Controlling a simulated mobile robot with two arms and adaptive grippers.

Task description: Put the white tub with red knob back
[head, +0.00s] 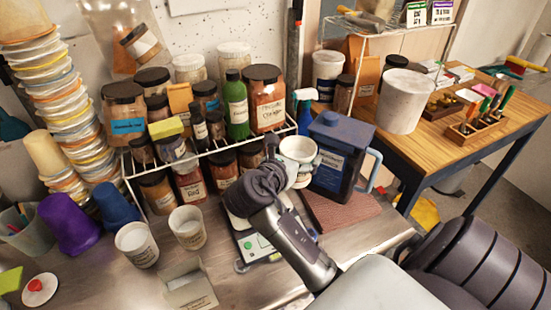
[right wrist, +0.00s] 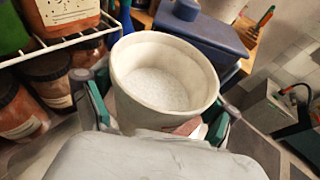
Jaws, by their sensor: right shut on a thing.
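My right gripper (head: 297,172) is shut on a white tub (head: 297,148), holding it upright in front of the blue jug. The right wrist view shows the tub (right wrist: 165,82) between the green-padded fingers of the right gripper (right wrist: 165,112). The tub is open at the top, with white powder inside, and no knob shows on it. A white round lid with a red knob (head: 38,289) lies on the bench at the lower left of the head view. My left gripper is not in view.
The dark blue jug (head: 340,152) is beside the held tub. Two white cups (head: 137,244) (head: 188,227) and a scale (head: 254,246) stand in front. A wooden table (head: 455,146) is at right.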

